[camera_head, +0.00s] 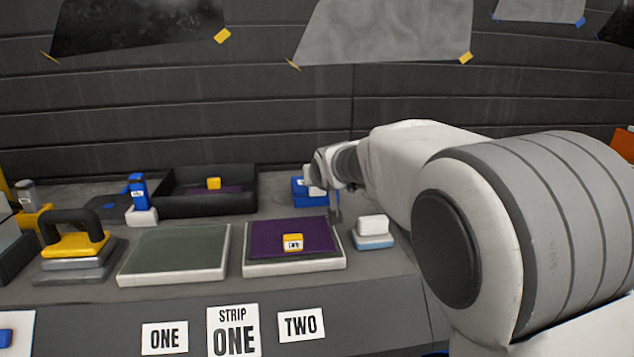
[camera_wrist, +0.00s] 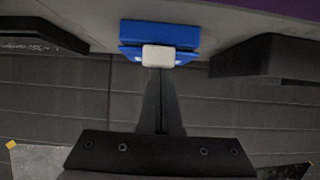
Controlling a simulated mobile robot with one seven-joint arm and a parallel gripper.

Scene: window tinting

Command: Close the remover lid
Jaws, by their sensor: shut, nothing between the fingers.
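A blue box-like thing (camera_head: 300,192) with white parts stands at the back of the bench, partly hidden behind my wrist. I take it as the remover container. In the wrist view it shows as a blue panel (camera_wrist: 160,34) with a second blue part below it and a white block (camera_wrist: 158,57) in front. I cannot tell which part is the lid or how far it is open. My gripper (camera_head: 336,214) is shut and empty, its fingers pointing down at the right of the box. In the wrist view the closed fingers (camera_wrist: 160,76) reach toward the white block; contact is unclear.
In front lie a purple sheet (camera_head: 270,236) on a pale-edged pad with a yellow block (camera_head: 292,242), and a white-and-blue block (camera_head: 373,230). A black tray (camera_head: 205,207) stands to the left. The dark slatted wall (camera_head: 270,120) is close behind.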

